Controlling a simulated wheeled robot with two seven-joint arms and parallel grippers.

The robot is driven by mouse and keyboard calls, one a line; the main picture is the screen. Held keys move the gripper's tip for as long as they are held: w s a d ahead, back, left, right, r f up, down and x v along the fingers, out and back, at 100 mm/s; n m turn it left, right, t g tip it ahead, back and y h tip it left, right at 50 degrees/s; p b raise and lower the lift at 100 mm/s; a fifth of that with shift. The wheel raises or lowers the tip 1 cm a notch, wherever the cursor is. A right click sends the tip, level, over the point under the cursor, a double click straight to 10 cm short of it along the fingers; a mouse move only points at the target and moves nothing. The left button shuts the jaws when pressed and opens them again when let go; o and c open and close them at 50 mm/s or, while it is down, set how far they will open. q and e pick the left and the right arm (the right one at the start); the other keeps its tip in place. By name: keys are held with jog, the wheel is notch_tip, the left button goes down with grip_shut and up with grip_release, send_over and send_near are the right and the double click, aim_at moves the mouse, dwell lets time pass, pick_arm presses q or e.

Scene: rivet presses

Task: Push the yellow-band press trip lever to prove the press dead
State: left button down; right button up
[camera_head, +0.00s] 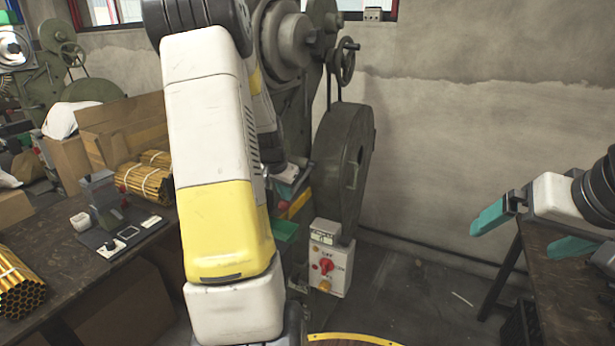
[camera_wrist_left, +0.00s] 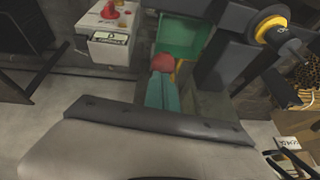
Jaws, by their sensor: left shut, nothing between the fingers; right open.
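The dark green press (camera_head: 343,165), with its large wheel, stands behind my left arm, which hides much of it. A yellow part (camera_head: 298,206) shows low on the press. In the left wrist view, my left gripper (camera_wrist_left: 162,78) is shut and empty, its teal fingers together. A red knob (camera_wrist_left: 163,62), which looks like the trip lever's end, is right at the fingertips; I cannot tell whether they touch. My right gripper (camera_head: 515,240) is open and empty at the right, over a dark table.
A control box (camera_head: 325,262) with a red switch stands below the wheel. A green tray (camera_wrist_left: 185,38) lies just beyond the knob. A yellow-ringed dark cylinder (camera_wrist_left: 270,25) is at its right. The left bench (camera_head: 60,262) holds brass tube bundles (camera_head: 145,182) and a small device.

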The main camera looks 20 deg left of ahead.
pick_arm(q)
notch_tip(320, 180, down, 2)
jog(key=shift+s+f, duration=0.15)
jog(key=shift+f, duration=0.25)
jog(key=r, duration=0.3)
jog(key=w+r, duration=0.1)
jog(key=r, duration=0.1)
jog(key=shift+w+d, duration=0.1)
jog(key=shift+d, duration=0.2)
jog(key=s+v, duration=0.1)
jog(key=v, duration=0.8)
jog(key=shift+s, duration=0.45)
jog(key=shift+a, duration=0.1)
